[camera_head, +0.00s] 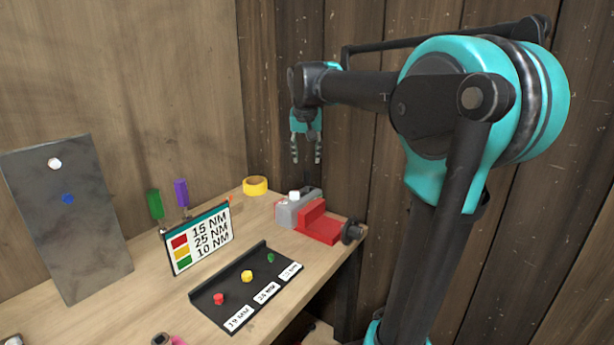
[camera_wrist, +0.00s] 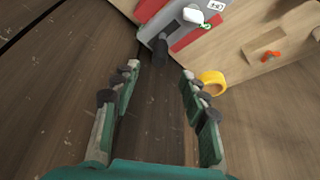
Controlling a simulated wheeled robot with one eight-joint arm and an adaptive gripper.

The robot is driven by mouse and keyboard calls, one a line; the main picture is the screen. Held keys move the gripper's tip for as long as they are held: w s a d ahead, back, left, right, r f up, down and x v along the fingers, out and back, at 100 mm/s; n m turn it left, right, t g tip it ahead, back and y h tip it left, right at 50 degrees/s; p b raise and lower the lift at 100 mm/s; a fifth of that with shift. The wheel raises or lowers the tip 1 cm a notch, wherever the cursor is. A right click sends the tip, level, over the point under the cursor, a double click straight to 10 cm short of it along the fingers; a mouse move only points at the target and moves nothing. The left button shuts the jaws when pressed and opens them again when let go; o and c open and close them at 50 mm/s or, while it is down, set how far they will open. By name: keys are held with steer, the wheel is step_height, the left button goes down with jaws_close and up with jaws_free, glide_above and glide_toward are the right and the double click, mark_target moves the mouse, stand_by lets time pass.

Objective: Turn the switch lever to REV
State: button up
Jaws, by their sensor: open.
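I cannot make out any switch lever or REV marking for certain in either view. A small orange-red piece (camera_wrist: 270,55) lies on a tan part at the right of the wrist view; I cannot tell what it is. My gripper (camera_head: 306,152) hangs fingers down in front of the wooden wall, above and behind the vise. In the wrist view my gripper (camera_wrist: 160,80) is open, with nothing between its fingers.
A red and grey vise (camera_head: 320,224) with a white piece (camera_head: 294,196) on it stands at the bench's right end, beside yellow tape (camera_head: 255,186). A torque card (camera_head: 203,240), a black tray (camera_head: 236,283) and a leaning grey plate (camera_head: 75,235) stand left.

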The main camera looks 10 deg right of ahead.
mark_target(307, 172)
steer(key=x, duration=0.9)
steer(key=shift+f, duration=0.15)
jaws_close()
